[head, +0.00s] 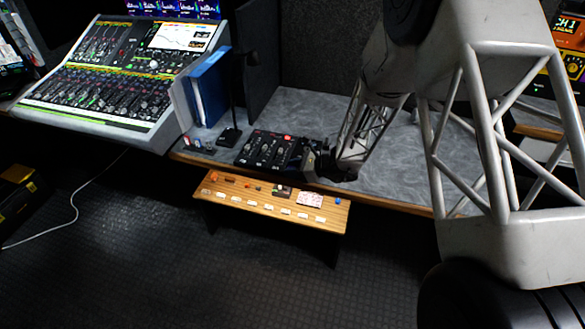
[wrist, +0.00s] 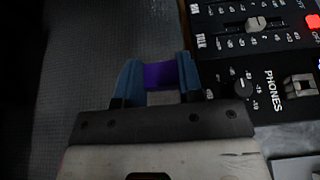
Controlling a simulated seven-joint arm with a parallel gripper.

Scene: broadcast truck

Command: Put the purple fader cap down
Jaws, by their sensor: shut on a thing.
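The purple fader cap (wrist: 161,76) shows in the wrist view between the two blue fingertips of my gripper (wrist: 159,80). The gripper is shut on it. The black fader panel (wrist: 258,55) lies just to the right of the fingers there, with a grey fader cap (wrist: 256,23) and a PHONES knob on it. In the head view my gripper (head: 310,163) is at the right end of the same black panel (head: 265,149), near the front edge of the desk. I cannot make out the purple cap in the head view.
A wooden shelf (head: 265,208) with several small parts and labels sits below the desk's front edge. A large mixing console (head: 110,75) and a blue binder (head: 209,88) stand to the left. The grey desk top (head: 395,165) is clear to the right of the panel.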

